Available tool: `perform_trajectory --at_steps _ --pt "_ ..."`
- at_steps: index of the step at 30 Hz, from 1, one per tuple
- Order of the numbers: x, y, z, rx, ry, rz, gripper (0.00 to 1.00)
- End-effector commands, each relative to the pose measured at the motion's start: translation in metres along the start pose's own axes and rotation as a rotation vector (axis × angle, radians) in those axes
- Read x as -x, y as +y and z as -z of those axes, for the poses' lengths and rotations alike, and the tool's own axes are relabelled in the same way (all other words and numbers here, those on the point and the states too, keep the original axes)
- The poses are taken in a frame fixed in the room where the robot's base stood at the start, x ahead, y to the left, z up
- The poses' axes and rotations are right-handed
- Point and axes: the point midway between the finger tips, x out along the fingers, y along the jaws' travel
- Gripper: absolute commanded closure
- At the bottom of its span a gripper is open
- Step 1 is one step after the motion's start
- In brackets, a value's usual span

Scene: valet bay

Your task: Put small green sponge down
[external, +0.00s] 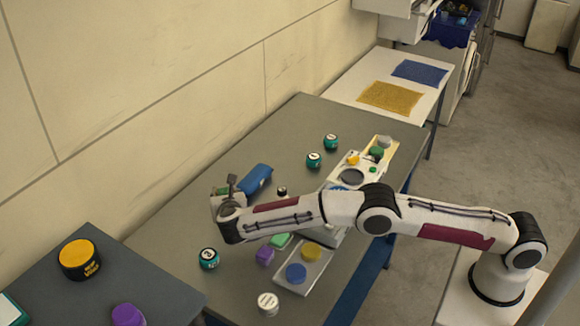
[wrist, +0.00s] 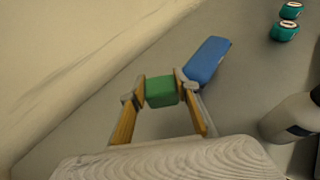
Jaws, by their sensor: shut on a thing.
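The small green sponge (wrist: 161,91) is a block held between the two fingertips of my gripper (wrist: 160,88). In the external view my gripper (external: 224,190) is at the left far side of the grey table, and a little green shows between its fingers. The sponge is mostly hidden there. I cannot tell whether its underside touches the table. A blue block-like thing (wrist: 207,60) lies just beyond the right finger, and it also shows in the external view (external: 257,179).
Teal round containers (external: 208,258) stand on the grey table (external: 170,235). A purple block (external: 265,255), a green item (external: 279,241) and a tray (external: 318,272) with yellow and blue discs lie nearer. Bare table lies left of my gripper, beside the wall.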

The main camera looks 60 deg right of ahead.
Motion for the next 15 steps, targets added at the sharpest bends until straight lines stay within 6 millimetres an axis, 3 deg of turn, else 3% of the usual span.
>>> perform_trajectory --at_steps 4,15 --pt "-0.0044 0.0000 0.0107 0.001 0.000 0.000 0.80" --pt "-0.0052 0.0001 0.0125 0.000 0.000 0.000 0.80"
